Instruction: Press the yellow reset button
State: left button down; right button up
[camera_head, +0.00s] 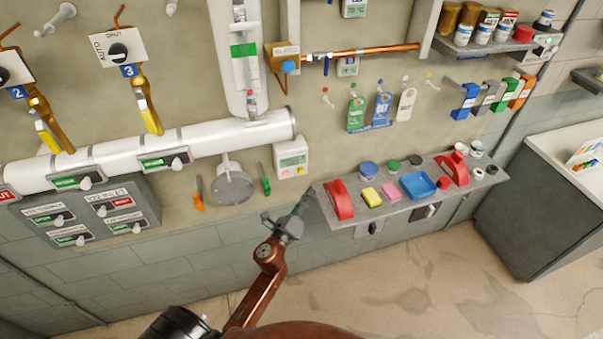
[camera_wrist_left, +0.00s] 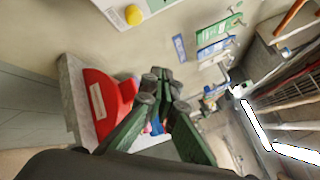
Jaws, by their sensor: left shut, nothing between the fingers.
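The yellow button (camera_wrist_left: 134,15) is a round knob on a white box (camera_wrist_left: 150,4), at the top edge of the left wrist view. In the head view the white box (camera_head: 291,152) with a small display hangs on the wall under the end of the white pipe. The button is tiny there, low on its front (camera_head: 301,171). My left gripper (camera_head: 305,197) is shut and empty, below and slightly right of the box, near the shelf's left end. Its closed fingers (camera_wrist_left: 160,76) also show in the left wrist view, apart from the button. My right gripper is not in view.
A grey shelf (camera_head: 364,217) close to my left gripper carries a red object (camera_head: 339,200), a blue tray (camera_head: 418,185) and small coloured items. A green-handled tool (camera_head: 264,180) and a round grey flange (camera_head: 232,187) are left of the box. Tags hang on the wall above the shelf.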

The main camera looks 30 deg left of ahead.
aim_at(301, 171)
pick_arm(q)
jog(key=w+a, duration=0.4)
jog(key=a, duration=0.1)
jog(key=shift+w, duration=0.1)
dwell(0.8)
jog(key=shift+w+a+b, duration=0.1)
jog(key=shift+w+b, duration=0.05)
jog(key=shift+b, duration=0.15)
dwell(0.5)
jog(key=shift+w+a, duration=0.15)
jog(key=shift+a, duration=0.1)
jog(key=shift+w+a, duration=0.3)
jog(key=shift+a, duration=0.05)
dwell(1.0)
jog(key=shift+s+d, duration=0.6)
jog(key=shift+d, duration=0.1)
